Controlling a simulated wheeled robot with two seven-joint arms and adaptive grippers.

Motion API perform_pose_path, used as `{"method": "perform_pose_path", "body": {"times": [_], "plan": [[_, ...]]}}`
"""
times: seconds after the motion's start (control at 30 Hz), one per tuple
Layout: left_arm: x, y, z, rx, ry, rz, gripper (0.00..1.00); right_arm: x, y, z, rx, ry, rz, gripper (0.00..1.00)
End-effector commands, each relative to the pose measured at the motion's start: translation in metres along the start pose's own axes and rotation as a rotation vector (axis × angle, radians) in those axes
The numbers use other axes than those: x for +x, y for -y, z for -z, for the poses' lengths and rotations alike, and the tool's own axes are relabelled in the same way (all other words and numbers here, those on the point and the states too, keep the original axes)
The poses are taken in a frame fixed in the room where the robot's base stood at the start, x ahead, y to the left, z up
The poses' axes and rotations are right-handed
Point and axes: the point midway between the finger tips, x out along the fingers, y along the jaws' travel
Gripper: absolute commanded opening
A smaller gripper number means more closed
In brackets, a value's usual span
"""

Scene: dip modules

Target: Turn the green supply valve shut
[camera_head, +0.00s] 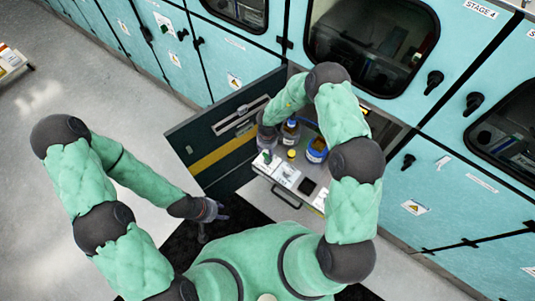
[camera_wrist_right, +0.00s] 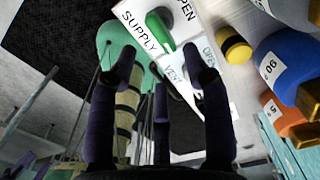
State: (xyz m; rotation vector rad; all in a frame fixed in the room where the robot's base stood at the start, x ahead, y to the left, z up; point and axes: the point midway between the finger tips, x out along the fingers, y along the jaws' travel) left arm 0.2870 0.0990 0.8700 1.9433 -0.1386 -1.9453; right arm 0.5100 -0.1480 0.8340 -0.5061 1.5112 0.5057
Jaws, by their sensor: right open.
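The supply valve has a green lever handle (camera_wrist_right: 160,30) beside the word SUPPLY on a white panel (camera_wrist_right: 215,90) in the right wrist view. A small green part of it shows in the head view (camera_head: 266,157). My right gripper (camera_wrist_right: 164,72) is open, its fingers spread just short of the handle, with no contact visible. In the head view my right gripper (camera_head: 267,140) is at the left end of the pull-out shelf, partly hidden by its own arm. My left gripper (camera_head: 213,212) hangs low at the left, away from the valve; its finger opening is unclear.
An open dark door (camera_head: 215,150) with a yellow stripe stands left of the shelf. Teal cabinets line the back.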

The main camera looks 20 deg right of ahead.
Motion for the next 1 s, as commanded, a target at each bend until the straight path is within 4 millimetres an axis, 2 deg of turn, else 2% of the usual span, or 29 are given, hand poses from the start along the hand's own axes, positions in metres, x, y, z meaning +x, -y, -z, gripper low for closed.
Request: {"method": "perform_pose_path", "body": {"times": [0.03, 0.2, 0.4, 1.0], "plan": [[0.0, 0.0, 0.0, 0.0, 0.0, 0.0, 0.4, -0.012, 0.001, -0.001, 0.0, 0.003, 0.002, 0.49], [0.0, 0.0, 0.0, 0.0, 0.0, 0.0, 0.4, -0.04, 0.0, -0.001, -0.001, 0.001, 0.001, 0.49], [0.0, 0.0, 0.0, 0.0, 0.0, 0.0, 0.4, -0.057, 0.0, 0.0, 0.0, 0.0, 0.0, 0.49], [0.0, 0.0, 0.0, 0.0, 0.0, 0.0, 0.4, -0.06, 0.0, 0.0, -0.001, -0.001, -0.001, 0.49]]}}
